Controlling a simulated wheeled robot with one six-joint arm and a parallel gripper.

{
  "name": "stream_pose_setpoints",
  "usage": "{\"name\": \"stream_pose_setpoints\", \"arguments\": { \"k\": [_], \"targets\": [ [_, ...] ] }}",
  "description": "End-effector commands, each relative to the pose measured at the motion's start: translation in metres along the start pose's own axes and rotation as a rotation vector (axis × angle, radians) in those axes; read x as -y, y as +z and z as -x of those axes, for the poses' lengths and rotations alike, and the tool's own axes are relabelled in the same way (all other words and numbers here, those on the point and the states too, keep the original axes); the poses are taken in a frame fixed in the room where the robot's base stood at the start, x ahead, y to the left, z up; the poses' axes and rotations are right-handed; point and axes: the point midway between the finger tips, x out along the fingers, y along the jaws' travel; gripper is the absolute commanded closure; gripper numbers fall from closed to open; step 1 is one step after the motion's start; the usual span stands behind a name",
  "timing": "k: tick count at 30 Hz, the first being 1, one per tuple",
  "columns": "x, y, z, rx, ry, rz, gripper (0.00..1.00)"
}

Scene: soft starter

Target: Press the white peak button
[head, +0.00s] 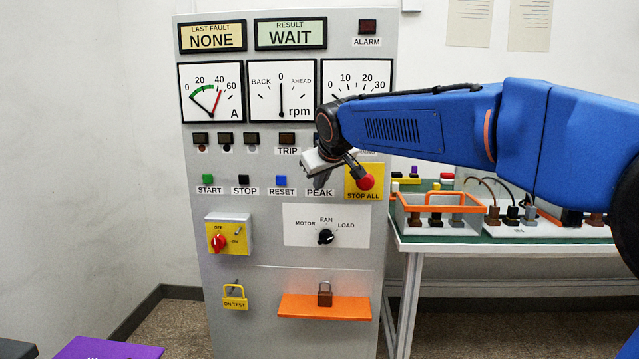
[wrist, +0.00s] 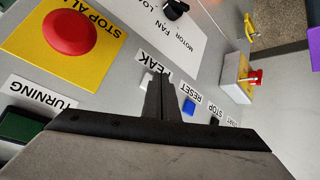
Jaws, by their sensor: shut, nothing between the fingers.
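The white peak button (wrist: 146,83) shows in the wrist view as a small white patch below the PEAK label (wrist: 150,62), partly hidden by my fingers. In the head view my gripper (head: 320,180) hides the button, and the PEAK label (head: 320,193) shows just below the fingertips. My gripper is shut and empty, pointing at the panel. In the wrist view its fingertips (wrist: 162,75) overlap the right side of the button and label. I cannot tell whether they touch the panel.
The red STOP ALL button (head: 365,182) on its yellow plate is close on the right. The blue RESET button (head: 281,181) is close on the left, then the black STOP button (head: 243,180). The FAN selector knob (head: 326,237) is below. A table (head: 450,243) stands right of the cabinet.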

Motion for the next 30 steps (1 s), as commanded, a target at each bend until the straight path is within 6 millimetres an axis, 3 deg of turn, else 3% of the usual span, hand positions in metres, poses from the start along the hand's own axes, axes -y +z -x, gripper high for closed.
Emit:
{"name": "stream_pose_setpoints", "arguments": {
  "k": [30],
  "targets": [
    [-0.0044,-0.0044,-0.0055,0.000,0.000,0.000,1.00]
  ]
}}
